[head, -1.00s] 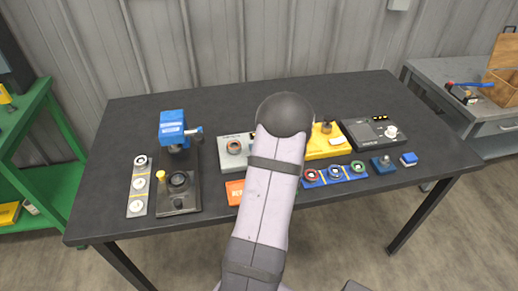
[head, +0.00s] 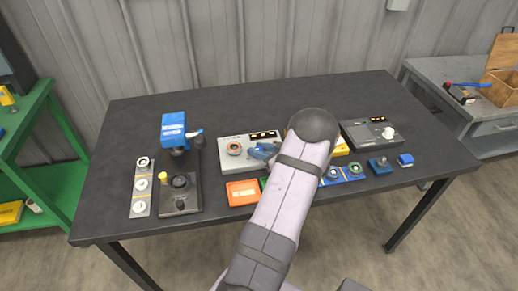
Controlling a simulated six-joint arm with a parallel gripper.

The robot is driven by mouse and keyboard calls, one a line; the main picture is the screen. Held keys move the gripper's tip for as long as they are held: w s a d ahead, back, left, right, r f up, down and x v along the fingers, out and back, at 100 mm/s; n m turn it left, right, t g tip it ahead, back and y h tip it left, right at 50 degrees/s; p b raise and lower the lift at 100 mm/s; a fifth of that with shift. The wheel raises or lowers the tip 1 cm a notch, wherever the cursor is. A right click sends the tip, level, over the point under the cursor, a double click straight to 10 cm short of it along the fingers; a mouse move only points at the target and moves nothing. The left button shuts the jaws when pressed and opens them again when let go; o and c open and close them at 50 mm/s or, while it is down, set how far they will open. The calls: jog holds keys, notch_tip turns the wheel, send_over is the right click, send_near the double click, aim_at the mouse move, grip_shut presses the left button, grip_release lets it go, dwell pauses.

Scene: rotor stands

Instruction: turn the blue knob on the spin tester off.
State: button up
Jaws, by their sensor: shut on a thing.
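A light grey device (head: 228,162) with a ring-shaped part (head: 233,148) on its left side and a dark display strip at its back stands left of my arm; I take it for the spin tester.
My arm hides the table's middle and most of a yellow device (head: 341,148). A black device (head: 372,135) with a white knob stands right. An orange tray (head: 242,193) lies in front. A blue-headed press (head: 174,130) stands left. The table's back left is clear.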

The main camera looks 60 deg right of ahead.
jog(key=shift+r, duration=0.15)
jog(key=o, duration=1.1)
jog(key=shift+c, duration=0.2)
jog(key=shift+b+v, duration=0.95)
jog(key=shift+v, duration=2.65)
